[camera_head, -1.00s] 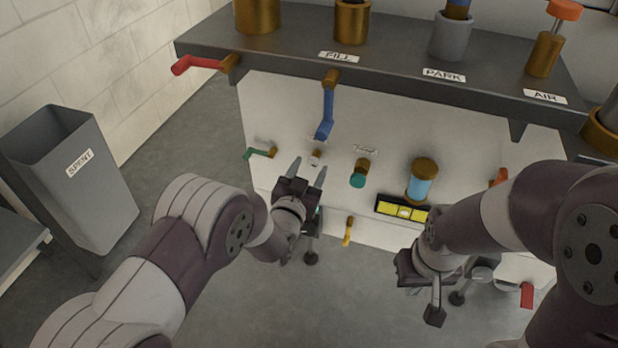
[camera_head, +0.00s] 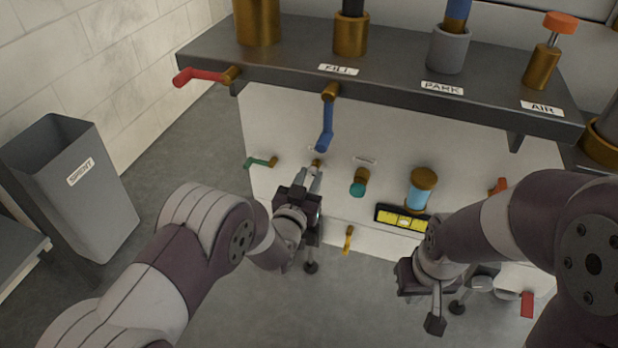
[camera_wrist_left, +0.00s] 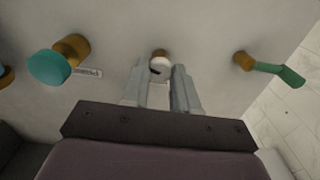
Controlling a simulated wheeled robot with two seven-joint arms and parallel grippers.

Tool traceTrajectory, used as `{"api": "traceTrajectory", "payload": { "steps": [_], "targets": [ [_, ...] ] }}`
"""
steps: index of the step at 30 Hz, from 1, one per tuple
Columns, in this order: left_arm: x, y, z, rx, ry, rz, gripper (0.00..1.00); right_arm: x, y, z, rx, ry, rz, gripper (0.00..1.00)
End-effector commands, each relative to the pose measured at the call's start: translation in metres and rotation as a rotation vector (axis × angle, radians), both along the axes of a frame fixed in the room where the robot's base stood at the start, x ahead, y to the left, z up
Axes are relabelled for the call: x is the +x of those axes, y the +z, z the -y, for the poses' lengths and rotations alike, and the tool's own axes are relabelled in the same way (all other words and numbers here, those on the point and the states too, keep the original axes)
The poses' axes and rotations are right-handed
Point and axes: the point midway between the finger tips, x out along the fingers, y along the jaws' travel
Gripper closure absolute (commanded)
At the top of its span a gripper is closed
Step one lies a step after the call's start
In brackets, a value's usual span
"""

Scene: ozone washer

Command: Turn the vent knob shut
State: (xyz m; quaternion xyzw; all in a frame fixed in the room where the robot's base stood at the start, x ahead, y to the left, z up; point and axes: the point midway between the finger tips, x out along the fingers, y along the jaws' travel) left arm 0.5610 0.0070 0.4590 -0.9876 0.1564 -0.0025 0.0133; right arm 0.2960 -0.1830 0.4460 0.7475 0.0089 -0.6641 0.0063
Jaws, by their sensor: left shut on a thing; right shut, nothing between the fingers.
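A small white knob with a dark mark (camera_wrist_left: 160,63) on a brass stem sits on the pale front panel (camera_head: 270,125). It lies between the fingertips of my left gripper (camera_head: 314,176), which is shut on it. In the head view the fingers mostly cover this knob. I cannot read its label, so I cannot confirm that it is the vent knob. A teal knob on a brass stem (camera_head: 358,186) is to its right in the head view. My right gripper (camera_head: 436,322) is shut and empty, low in front of the panel's right part.
A green lever (camera_head: 259,162) is left of the white knob, and a blue lever (camera_head: 325,128) hangs above it. A yellow lever (camera_head: 348,238) is below. A dark shelf (camera_head: 290,62) overhangs the panel. A grey SPENT bin (camera_head: 95,205) stands at left.

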Motion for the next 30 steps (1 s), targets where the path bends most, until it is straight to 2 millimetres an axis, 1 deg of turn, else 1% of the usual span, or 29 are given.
{"api": "traceTrajectory", "payload": {
  "steps": [1,6,30],
  "targets": [
    [-0.001,0.001,0.0,-0.03,0.0,-0.014,1.0,0.0,0.004,0.0,0.0,0.0,0.0,1.0],
    [-0.001,0.001,0.0,-0.173,0.0,-0.059,1.0,0.0,0.012,0.0,0.0,0.0,0.0,1.0],
    [-0.001,0.001,0.001,-0.897,0.001,-0.297,1.0,0.0,0.044,0.0,0.0,0.0,0.0,1.0]
  ]
}}
